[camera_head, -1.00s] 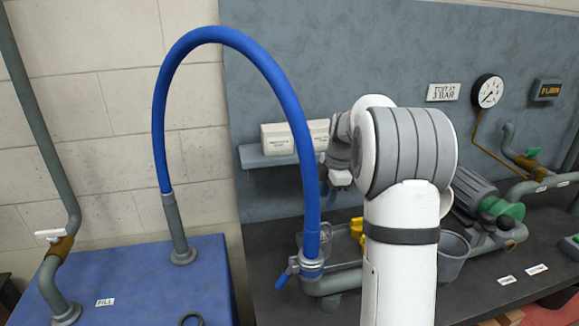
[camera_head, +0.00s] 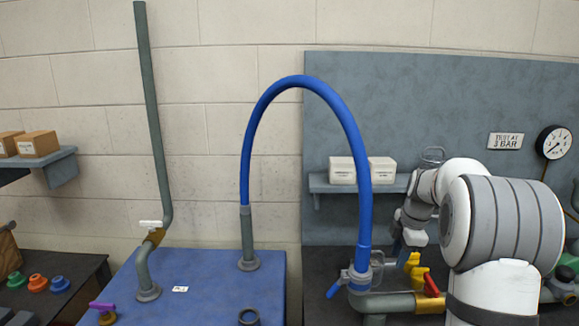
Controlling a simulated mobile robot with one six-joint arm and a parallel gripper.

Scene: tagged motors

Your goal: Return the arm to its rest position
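My arm, white with a grey ribbed joint, stands at the right of the head view. Its forearm reaches back and left, away from the camera. My gripper (camera_head: 408,240) is small and partly hidden at the arm's far end, just right of the blue hose (camera_head: 352,135) and in front of the grey back panel (camera_head: 420,100). Its fingers cannot be made out clearly, nor whether they hold anything. The hose arches from a grey pipe stub on the blue tank top to a fitting with a blue lever (camera_head: 338,284).
Yellow (camera_head: 418,275) and red (camera_head: 431,286) valve parts sit below the gripper. White boxes (camera_head: 342,170) stand on a wall shelf behind it. A gauge (camera_head: 553,142) is on the panel. Coloured fittings (camera_head: 38,283) lie far left.

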